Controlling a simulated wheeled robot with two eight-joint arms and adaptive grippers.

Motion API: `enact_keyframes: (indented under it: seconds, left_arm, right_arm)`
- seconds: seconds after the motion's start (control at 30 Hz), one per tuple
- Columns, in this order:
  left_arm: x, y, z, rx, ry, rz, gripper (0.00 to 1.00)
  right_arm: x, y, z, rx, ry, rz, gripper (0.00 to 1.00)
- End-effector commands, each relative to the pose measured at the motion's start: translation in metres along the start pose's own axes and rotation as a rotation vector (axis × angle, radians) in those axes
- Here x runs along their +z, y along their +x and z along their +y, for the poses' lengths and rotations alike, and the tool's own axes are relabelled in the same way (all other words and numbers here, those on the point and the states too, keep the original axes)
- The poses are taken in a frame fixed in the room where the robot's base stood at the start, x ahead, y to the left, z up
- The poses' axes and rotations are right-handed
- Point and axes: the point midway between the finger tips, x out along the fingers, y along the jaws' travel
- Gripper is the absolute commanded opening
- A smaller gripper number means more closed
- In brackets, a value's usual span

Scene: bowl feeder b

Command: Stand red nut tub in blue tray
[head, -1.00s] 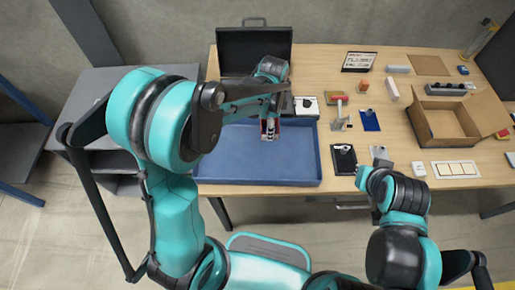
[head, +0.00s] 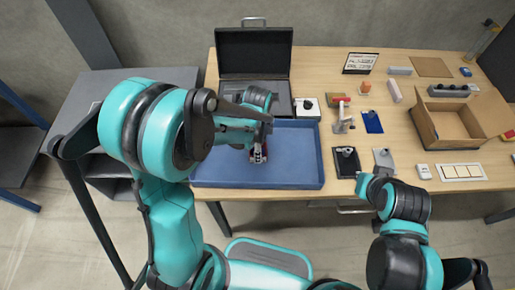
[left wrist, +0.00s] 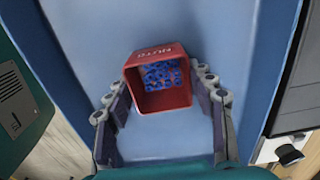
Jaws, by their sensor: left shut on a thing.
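The red nut tub (left wrist: 160,84) is an open square tub with "NUTS" on its rim and blue nuts inside. My left gripper (left wrist: 165,98) is shut on it, with one finger on each side. In the head view the tub (head: 258,158) shows only in part under my left gripper (head: 257,149). The tub is within the outline of the blue tray (head: 295,165), over its bare floor. I cannot tell whether its base touches the floor. My right arm is by the table's front edge; its gripper (head: 377,212) is mostly hidden by the wrist.
An open black case (head: 254,62) stands behind the tray. A black clipboard (head: 346,162) and a grey plate (head: 384,158) lie right of it. A cardboard box (head: 450,124) is farther right. The tray's right part is empty.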

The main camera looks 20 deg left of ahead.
Motion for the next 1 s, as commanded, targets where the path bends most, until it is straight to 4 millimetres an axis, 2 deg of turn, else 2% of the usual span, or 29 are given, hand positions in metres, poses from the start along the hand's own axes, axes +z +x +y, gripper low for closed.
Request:
enact_keyframes:
  seconds: [0.07, 0.1, 0.17, 0.57, 0.67, 1.0]
  left_arm:
    - [0.000, 0.004, 0.000, 0.000, 0.000, 0.000, 0.26]
    - [0.000, 0.003, 0.000, 0.000, 0.000, 0.000, 0.62]
    - [0.000, 0.003, 0.000, 0.000, 0.000, 0.000, 0.75]
    - [0.000, -0.004, 0.000, 0.000, 0.000, 0.000, 0.75]
    - [0.000, -0.019, 0.000, 0.000, 0.000, 0.000, 0.75]
    - [0.000, -0.094, 0.000, 0.000, 0.000, 0.000, 0.75]
  right_arm:
    - [0.002, 0.003, 0.000, 0.000, 0.000, 0.000, 0.00]
    - [0.002, 0.003, 0.000, 0.000, 0.000, 0.000, 0.00]
    - [0.002, 0.002, 0.000, 0.000, 0.000, 0.000, 0.00]
    - [-0.002, -0.003, 0.000, 0.000, 0.000, 0.000, 0.00]
    - [-0.005, -0.007, 0.000, 0.000, 0.000, 0.000, 0.00]
    - [-0.021, -0.029, 0.000, 0.000, 0.000, 0.000, 0.00]
